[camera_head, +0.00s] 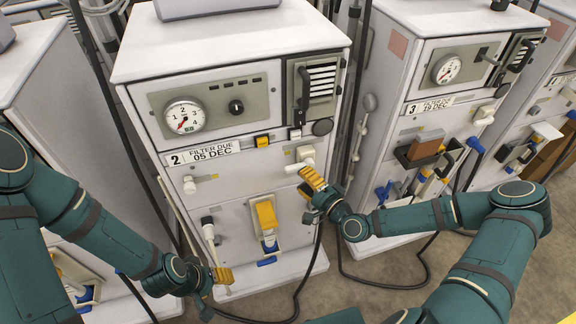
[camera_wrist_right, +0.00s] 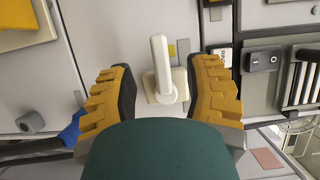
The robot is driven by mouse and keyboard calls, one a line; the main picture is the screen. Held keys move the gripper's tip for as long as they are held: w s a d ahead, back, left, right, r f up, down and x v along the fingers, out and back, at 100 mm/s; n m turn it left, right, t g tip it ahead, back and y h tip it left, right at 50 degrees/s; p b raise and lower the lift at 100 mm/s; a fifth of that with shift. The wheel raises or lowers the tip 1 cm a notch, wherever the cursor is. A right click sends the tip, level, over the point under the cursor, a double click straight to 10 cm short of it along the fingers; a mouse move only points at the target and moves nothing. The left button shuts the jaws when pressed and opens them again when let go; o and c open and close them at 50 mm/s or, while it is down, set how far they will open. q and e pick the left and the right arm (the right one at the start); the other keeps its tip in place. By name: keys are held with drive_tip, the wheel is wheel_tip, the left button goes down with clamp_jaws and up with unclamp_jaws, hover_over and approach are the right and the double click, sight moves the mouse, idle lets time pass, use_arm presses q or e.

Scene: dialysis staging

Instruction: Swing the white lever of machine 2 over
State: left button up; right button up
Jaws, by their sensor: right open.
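Machine 2 (camera_head: 245,90) stands in the middle of the head view, with a dial and a label reading "2 FILTER DUE 05 DEC". Its white lever (camera_head: 297,167) sits on a square mount at the right of the front panel, below the label. In the right wrist view the white lever (camera_wrist_right: 160,65) points up the picture. My right gripper (camera_head: 312,183) is open just in front of it. In the wrist view the lever lies between the yellow fingers of the right gripper (camera_wrist_right: 164,68), apart from both. My left gripper (camera_head: 222,277) is low at machine 2's left; its opening is unclear.
Machine 3 (camera_head: 450,50) stands to the right, with a brown block (camera_head: 425,146) on its front. A yellow part (camera_head: 266,214) with blue pieces is on machine 2's lower front. A long white handle (camera_head: 212,240) is close to my left gripper. Dark cables run along the floor.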

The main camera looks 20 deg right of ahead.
sight(294, 171)
drive_tip(key=x, duration=0.7)
drive_tip(key=shift+w+a, duration=0.1)
drive_tip(key=shift+w, duration=0.05)
clamp_jaws()
